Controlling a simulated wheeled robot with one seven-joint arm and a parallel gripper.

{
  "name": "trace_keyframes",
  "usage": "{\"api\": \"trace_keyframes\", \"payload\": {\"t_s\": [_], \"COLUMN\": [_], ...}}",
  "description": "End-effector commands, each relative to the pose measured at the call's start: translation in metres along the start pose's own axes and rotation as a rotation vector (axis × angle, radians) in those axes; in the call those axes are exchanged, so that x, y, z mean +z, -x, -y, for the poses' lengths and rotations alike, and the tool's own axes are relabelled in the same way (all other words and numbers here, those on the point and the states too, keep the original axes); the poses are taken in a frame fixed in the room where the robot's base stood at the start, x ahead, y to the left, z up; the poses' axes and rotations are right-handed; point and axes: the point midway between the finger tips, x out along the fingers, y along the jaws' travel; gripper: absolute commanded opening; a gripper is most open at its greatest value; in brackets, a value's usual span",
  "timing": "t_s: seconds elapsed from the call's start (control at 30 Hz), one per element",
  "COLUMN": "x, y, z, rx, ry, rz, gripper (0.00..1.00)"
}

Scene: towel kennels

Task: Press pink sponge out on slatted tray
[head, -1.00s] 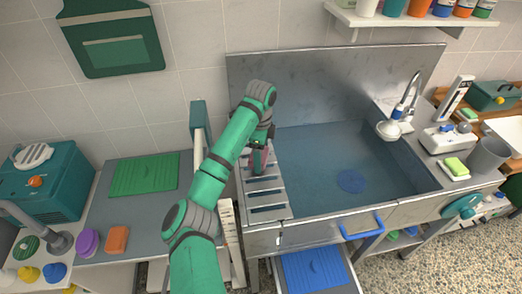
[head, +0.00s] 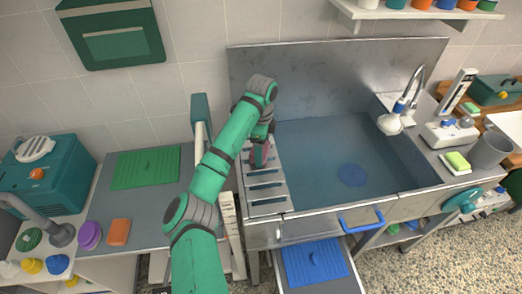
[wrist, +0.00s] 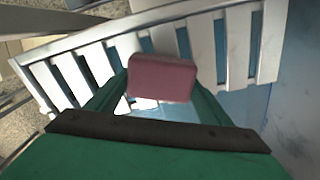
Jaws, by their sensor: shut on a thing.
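The pink sponge (wrist: 162,78) is held between the fingers of my gripper (wrist: 165,95) in the wrist view. It is a dull pink block with rounded corners. Pale slats of the slatted tray (wrist: 93,62) lie beyond it, and I cannot tell whether the sponge touches them. In the head view the slatted tray (head: 266,208) is grey metal at the left side of the sink. My gripper (head: 258,156) is over the tray's back part, and my arm partly hides the sponge there.
The sink basin (head: 325,150) holds bluish water with a round blue drain piece (head: 352,175). A tap (head: 415,85) stands at the back right. A drawer (head: 315,262) with a blue mat is open below.

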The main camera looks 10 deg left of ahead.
Motion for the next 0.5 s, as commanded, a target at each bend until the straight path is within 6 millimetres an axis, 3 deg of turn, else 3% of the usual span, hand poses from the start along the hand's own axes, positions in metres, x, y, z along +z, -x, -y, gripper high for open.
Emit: {"api": "trace_keyframes", "payload": {"t_s": [0.5], "x": [0.0001], "y": [-0.0041], "z": [0.0001], "rx": [0.0], "ry": [0.0], "rz": [0.0], "gripper": [0.53]}}
